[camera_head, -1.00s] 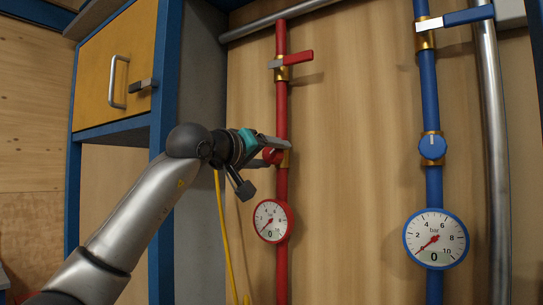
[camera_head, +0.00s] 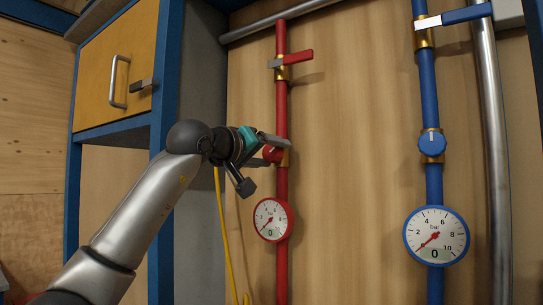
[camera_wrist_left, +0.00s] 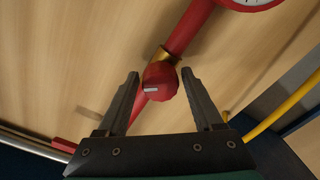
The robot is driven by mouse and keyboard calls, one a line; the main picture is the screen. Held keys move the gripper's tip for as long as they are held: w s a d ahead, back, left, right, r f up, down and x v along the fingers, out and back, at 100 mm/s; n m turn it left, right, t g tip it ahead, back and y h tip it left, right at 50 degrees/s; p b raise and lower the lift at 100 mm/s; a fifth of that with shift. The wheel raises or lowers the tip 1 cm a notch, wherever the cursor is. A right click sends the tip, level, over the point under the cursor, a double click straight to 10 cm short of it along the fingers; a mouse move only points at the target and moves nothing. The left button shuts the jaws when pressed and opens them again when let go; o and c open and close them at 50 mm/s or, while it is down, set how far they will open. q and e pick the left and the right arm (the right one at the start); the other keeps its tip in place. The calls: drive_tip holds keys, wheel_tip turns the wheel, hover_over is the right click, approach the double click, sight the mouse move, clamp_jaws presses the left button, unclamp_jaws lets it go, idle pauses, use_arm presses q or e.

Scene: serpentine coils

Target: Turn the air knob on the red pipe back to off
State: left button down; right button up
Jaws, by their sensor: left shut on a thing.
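The red air knob (camera_head: 270,153) sits at a brass fitting on the vertical red pipe (camera_head: 282,110). My left gripper (camera_head: 280,147) is at the knob, partly covering it in the head view. In the left wrist view the red knob (camera_wrist_left: 160,80) lies between the two fingers of the left gripper (camera_wrist_left: 161,76), which is shut on it. A pale mark shows on the knob's face, lying nearly level in that view. The red gauge (camera_head: 271,220) below has its needle at the lower left and shows 0. My right gripper is not in view.
A red lever valve (camera_head: 296,58) is above the knob. A blue pipe (camera_head: 429,95) with a blue knob (camera_head: 432,142) and gauge (camera_head: 436,236) stands to the right. A yellow cabinet (camera_head: 120,65) is at left. A yellow hose (camera_head: 227,240) hangs below my gripper.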

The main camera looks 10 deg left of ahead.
use_arm(q)
drive_tip(key=n, duration=1.8)
drive_tip(key=shift+n, duration=0.4)
drive_tip(key=shift+n+b, duration=0.35)
drive_tip(key=shift+n, duration=1.05)
unclamp_jaws()
